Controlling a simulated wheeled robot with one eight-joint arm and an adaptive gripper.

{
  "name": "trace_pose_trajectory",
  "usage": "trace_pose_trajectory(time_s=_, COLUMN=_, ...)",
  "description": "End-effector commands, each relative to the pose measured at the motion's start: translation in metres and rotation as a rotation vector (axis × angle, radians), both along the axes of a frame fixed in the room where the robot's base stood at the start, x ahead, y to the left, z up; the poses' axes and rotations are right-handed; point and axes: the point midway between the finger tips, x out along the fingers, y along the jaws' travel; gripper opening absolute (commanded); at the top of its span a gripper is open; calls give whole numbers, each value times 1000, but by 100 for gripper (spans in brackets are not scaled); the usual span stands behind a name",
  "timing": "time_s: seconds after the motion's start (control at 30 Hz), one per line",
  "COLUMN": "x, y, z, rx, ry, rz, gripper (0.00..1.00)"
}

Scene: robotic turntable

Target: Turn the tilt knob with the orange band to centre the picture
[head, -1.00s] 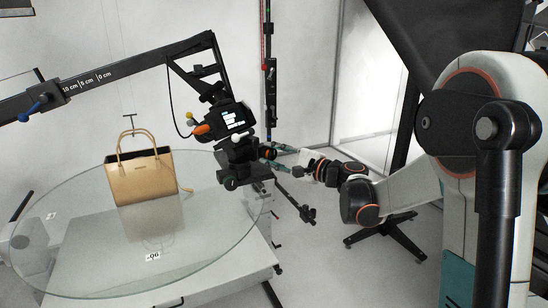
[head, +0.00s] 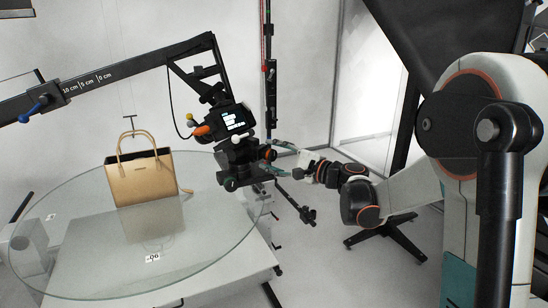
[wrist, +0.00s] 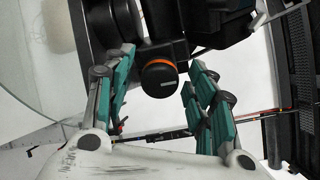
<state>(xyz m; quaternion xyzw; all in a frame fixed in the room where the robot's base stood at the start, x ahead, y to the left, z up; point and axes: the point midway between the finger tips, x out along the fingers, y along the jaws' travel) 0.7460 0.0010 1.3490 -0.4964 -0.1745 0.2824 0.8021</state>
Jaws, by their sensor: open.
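The tilt knob (wrist: 160,78) is a black cylinder with an orange band and a small pale mark on its end face. It sits on the right side of the camera head in the head view (head: 268,153). My gripper (wrist: 161,66) is open, its teal fingers on either side of the knob in the wrist view, with gaps visible on both sides. In the head view my gripper (head: 279,158) reaches in from the right, close to the knob. The camera (head: 227,121) has a small lit screen whose text is too small to read.
A tan handbag (head: 143,178) stands on the round glass turntable (head: 75,235) at the left. A black boom arm (head: 120,70) with a centimetre scale carries the camera. An orange knob (head: 201,131) and white lever (head: 237,139) lie close by. A dark stand (head: 385,230) is on the floor.

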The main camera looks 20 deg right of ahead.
Motion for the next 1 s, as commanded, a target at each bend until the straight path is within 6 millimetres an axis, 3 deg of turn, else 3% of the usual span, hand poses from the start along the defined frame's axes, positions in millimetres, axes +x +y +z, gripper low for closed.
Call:
trace_pose_trajectory(time_s=0.17, x=-12, y=-11, z=0, rx=0, ry=0, rz=-3, gripper=51)
trace_pose_trajectory(time_s=0.6, x=-78, y=-64, z=0, rx=0, ry=0, rz=-3, gripper=51)
trace_pose_trajectory(time_s=1.0, x=-93, y=-75, z=0, rx=0, ry=0, rz=0, gripper=51)
